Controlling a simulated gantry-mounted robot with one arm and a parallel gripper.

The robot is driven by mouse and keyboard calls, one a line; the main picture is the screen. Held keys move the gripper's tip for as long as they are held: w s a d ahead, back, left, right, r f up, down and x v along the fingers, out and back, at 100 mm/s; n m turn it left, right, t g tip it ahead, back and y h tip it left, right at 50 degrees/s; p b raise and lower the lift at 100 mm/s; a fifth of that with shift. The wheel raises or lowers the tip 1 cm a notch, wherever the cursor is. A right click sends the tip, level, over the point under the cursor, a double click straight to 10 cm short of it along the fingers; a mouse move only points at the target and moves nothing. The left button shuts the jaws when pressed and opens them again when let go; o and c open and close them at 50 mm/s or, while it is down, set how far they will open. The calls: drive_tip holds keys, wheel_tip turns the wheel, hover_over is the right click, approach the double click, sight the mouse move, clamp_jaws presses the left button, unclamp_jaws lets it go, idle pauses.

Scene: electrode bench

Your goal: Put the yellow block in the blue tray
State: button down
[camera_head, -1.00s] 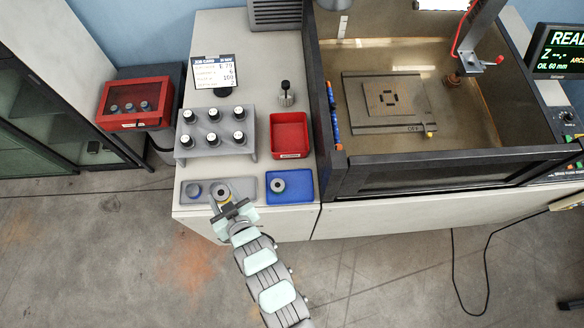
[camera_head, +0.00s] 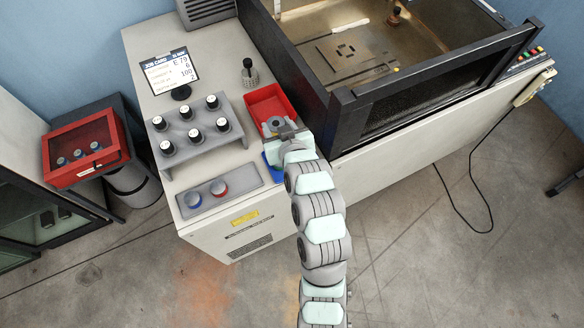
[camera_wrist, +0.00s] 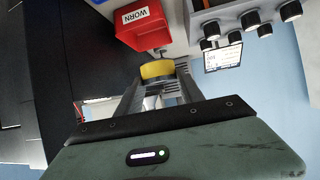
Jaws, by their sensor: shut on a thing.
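The yellow block (camera_wrist: 158,70) is between the fingers of my gripper (camera_wrist: 160,78) in the wrist view, and my gripper is shut on it. In the head view, my gripper (camera_head: 278,128) is over the right front of the bench, at the front edge of the red tray. A grey round top shows at its jaws there; the yellow is hard to make out. The blue tray (camera_head: 268,164) shows only as a small strip beside my arm, which hides the rest. I cannot see what lies in it now.
The red tray (camera_head: 264,102), marked WORN in the wrist view (camera_wrist: 142,32), lies just behind my gripper. A rack (camera_head: 182,140) of several black-topped pieces stands to the left. A grey plate (camera_head: 236,189) has blue and red round spots. The dark tank wall (camera_head: 345,118) rises to the right.

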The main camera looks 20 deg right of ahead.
drive_tip(key=d+r+b, duration=0.1)
drive_tip(key=d+b, duration=0.3)
drive_tip(key=d, duration=0.4)
wheel_tip(320, 180, down, 15)
drive_tip(key=shift+a+r+p, duration=0.1)
drive_tip(key=shift+p, duration=0.55)
drive_tip(key=shift+f, duration=2.15)
drive_tip(key=shift+f, duration=0.1)
drive_tip(key=shift+f, duration=0.15)
drive_tip(key=c, duration=0.7)
unclamp_jaws()
